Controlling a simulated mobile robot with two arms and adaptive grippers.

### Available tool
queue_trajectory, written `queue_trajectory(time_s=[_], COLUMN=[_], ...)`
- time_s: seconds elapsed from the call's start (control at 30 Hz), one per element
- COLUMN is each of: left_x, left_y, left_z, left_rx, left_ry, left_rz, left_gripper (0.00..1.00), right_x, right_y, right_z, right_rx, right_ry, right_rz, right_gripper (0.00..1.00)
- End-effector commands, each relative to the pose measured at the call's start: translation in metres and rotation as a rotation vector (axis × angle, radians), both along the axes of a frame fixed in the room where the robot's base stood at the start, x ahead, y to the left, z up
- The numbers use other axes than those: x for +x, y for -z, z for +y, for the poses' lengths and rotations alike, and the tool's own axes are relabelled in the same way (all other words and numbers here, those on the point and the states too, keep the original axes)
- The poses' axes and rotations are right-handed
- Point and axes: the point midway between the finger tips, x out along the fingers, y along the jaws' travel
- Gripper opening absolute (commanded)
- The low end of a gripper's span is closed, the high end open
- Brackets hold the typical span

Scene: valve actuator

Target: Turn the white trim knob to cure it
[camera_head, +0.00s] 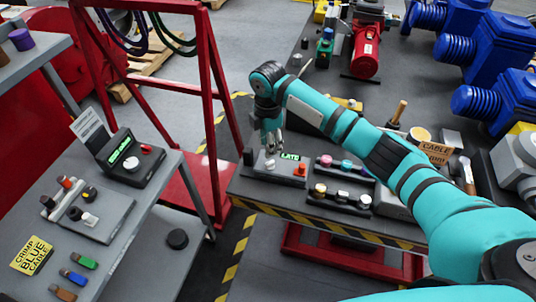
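My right gripper (271,148) points down over a grey box (284,177) on the dark bench, whose small display (290,156) reads "LATE" in green. A small pale knob (270,164) on this box sits just below the fingertips; I cannot tell if they touch it. A red knob (301,169) is at the box's right side. The fingers look close together, but their gap is too small to judge. Another white knob (131,163) is on a dark device with a green display (121,151) on the left table. My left gripper is out of view.
A panel with coloured knobs (346,166) and a strip with several knobs (342,196) lie right of the box. A red frame (205,100) stands left of the bench. A yellow card (32,255) lies on the left table. Floor shows between the tables.

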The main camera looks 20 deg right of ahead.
Motion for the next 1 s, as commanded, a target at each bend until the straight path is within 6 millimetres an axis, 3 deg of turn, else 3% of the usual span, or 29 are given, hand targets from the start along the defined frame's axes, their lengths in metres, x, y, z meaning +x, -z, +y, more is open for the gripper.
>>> queue_trajectory(time_s=[0.2,0.4,0.83,1.0], left_x=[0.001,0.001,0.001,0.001], left_y=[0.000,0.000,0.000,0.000], left_z=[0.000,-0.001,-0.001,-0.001], left_rx=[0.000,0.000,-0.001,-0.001], left_ry=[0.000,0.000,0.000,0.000], left_rz=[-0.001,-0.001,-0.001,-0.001], left_gripper=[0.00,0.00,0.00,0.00], right_x=[0.000,0.000,-0.001,-0.024], right_y=[-0.032,-0.040,-0.038,-0.009], right_z=[0.000,0.000,0.001,0.021], right_rx=[-0.001,0.000,0.001,0.033], right_ry=[0.000,0.000,0.001,0.039], right_rz=[-0.001,0.000,0.001,0.002], right_gripper=[0.36,0.36,0.36,0.36])
